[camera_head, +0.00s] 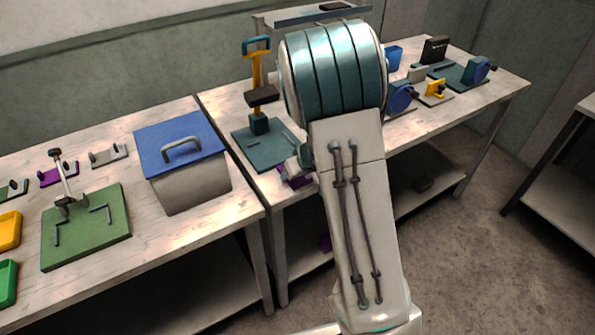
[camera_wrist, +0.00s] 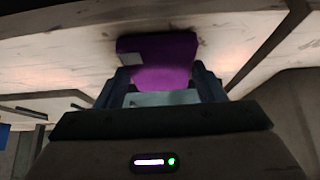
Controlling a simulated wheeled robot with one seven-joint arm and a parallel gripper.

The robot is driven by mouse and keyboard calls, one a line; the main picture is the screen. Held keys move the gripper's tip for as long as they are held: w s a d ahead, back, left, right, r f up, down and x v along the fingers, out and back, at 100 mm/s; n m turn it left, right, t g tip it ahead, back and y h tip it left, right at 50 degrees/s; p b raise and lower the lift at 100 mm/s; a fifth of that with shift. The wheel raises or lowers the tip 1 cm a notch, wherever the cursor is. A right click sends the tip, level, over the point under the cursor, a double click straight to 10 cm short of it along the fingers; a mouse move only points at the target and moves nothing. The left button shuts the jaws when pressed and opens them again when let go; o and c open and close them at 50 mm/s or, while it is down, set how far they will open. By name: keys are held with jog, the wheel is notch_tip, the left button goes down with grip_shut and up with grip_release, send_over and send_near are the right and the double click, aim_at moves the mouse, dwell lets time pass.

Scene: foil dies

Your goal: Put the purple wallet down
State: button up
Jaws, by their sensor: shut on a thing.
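The purple wallet (camera_wrist: 163,58) is between the two fingers of my gripper (camera_wrist: 162,84) in the wrist view, and the gripper is shut on it. A pale patch shows on its left corner. The wallet appears close to the pale wooden bench top (camera_wrist: 245,35); I cannot tell whether it touches it. In the head view a bit of purple, likely the wallet (camera_head: 294,181), shows at the bench's front edge beside my arm. My arm hides most of the gripper there.
A grey box with a blue lid (camera_head: 182,140) and a green plate fixture (camera_head: 90,230) are to the left. Blue and yellow devices (camera_head: 436,88) stand right.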

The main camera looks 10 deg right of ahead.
jog(key=shift+f, duration=0.15)
jog(key=o, duration=1.1)
jog(key=shift+r, duration=0.3)
jog(key=s+a+r+g+y+p, duration=0.1)
jog(key=s+a+r+y+p, duration=0.15)
jog(key=s+r, duration=1.35)
jog(key=s+r+m+h, duration=0.1)
jog(key=s, duration=0.3)
jog(key=s+d+r+m+g+h, duration=0.1)
jog(key=s+r+h, duration=0.1)
jog(key=s, duration=0.2)
jog(key=s+d+r+m+h, duration=0.1)
jog(key=s, duration=0.3)
jog(key=shift+s+d+r+m+g+h, duration=0.1)
jog(key=shift+d+r+m+g+h, duration=0.05)
jog(key=shift+d+m+g+h, duration=0.2)
jog(key=shift+a, duration=0.1)
